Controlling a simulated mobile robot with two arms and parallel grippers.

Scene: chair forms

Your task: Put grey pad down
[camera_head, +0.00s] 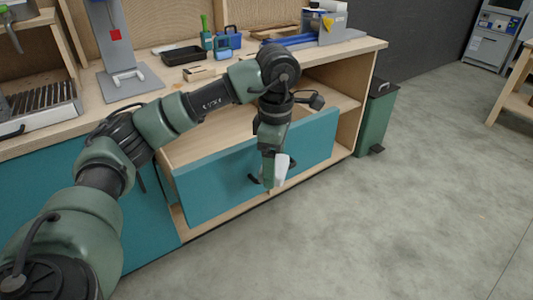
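My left arm comes in from the lower left and reaches across the workbench front. Its gripper (271,176) points down in front of the teal drawer front. A small light grey-white piece (282,169), seemingly the grey pad, is at the fingers, held upright and clear of the floor. The fingers appear shut on it, though the arm hides part of the grip. The teal drawer front (215,185) stands pulled out from the bench, and a dark handle (254,180) shows just left of the fingers. My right gripper is out of view.
The wooden bench top (345,52) carries a black tray (184,55), blue and green items (222,43) and a grey stand (130,80). A green bin (375,118) stands at the bench's right end. The concrete floor (420,200) to the right is clear.

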